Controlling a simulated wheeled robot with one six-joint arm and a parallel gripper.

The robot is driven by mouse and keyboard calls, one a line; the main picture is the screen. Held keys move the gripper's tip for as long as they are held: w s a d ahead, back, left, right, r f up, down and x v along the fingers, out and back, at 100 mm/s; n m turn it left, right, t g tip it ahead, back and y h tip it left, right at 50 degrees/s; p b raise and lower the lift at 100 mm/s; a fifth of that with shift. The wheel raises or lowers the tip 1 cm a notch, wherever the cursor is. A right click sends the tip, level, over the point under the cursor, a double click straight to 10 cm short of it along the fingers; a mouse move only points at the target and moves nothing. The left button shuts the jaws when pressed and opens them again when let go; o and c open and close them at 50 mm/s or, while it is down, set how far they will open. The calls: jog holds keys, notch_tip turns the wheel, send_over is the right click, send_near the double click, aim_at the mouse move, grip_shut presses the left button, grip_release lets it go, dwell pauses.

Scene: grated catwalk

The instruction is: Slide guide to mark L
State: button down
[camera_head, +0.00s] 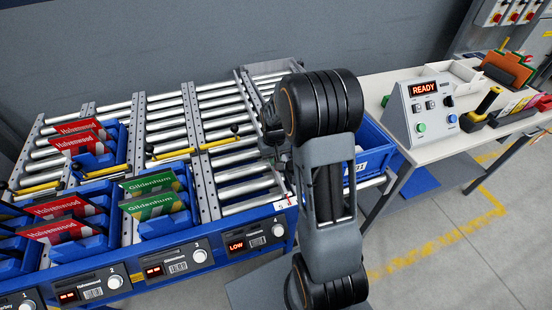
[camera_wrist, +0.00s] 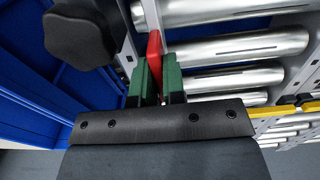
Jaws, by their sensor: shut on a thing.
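My gripper (camera_wrist: 157,78) has its two green finger pads closed on a narrow upright red piece (camera_wrist: 154,46), which looks like the guide's grip. The red piece stands beside the rollers in the wrist view. In the head view my arm covers the gripper and most of the guide. A grey rail (camera_head: 246,88) shows to the left of my arm over the rightmost roller lane. A small white label (camera_head: 282,205) with a letter, seemingly S, sits at that lane's front end. I cannot make out a mark L.
A black knob (camera_wrist: 80,38) stands close left of my fingers. Blue bins hold red Halvenwood boxes (camera_head: 80,134) and green Gildenhum boxes (camera_head: 152,194). A blue tote (camera_head: 376,142) is behind my arm. A control box (camera_head: 422,108) reading READY stands on the right table.

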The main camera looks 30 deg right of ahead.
jog(key=c, duration=1.2)
grip_release()
notch_tip(320, 180, up, 14)
jog(key=shift+c, duration=0.2)
